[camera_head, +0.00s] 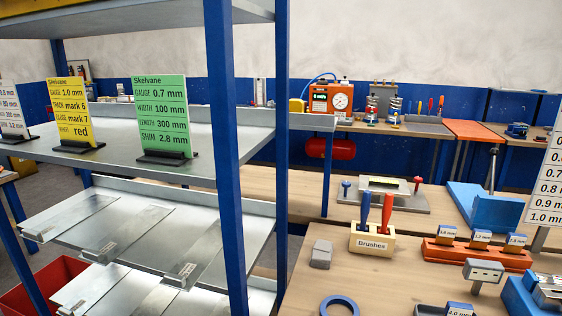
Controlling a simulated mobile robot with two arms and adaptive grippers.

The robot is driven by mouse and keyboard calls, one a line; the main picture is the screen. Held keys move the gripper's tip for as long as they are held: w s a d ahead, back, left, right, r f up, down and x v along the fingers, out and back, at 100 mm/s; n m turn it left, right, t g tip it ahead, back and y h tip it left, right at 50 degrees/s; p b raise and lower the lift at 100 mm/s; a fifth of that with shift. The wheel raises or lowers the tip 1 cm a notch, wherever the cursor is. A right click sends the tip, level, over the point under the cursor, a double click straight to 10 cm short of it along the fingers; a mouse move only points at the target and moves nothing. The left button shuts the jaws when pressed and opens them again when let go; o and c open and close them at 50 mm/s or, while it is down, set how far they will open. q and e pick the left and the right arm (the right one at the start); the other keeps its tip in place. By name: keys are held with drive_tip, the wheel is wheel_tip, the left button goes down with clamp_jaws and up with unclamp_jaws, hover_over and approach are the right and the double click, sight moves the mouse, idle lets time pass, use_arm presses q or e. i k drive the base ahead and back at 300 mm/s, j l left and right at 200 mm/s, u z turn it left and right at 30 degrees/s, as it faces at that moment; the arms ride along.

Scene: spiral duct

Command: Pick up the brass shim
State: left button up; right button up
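I cannot make out a brass shim for certain. An orange rack (476,256) on the bench at the right holds small blocks with white mm labels (481,237); the labels are too small to read surely. The green card (161,113) on the shelf reads gauge 0.7 mm, width 100 mm, length 300 mm, shim 2.8 mm. A dark block (430,310) with a label that seems to read 4.0 mm is cut off at the bottom edge. Neither of my grippers is in view.
A blue-posted shelf rack (226,150) with metal sheets fills the left. The wooden bench (385,285) bears a Brushes holder (371,241), a grey block (322,253), a blue ring (339,307) and a grey stand (483,271). Bare wood lies between them.

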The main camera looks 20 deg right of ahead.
sight(515, 244)
drive_tip(key=z, duration=1.85)
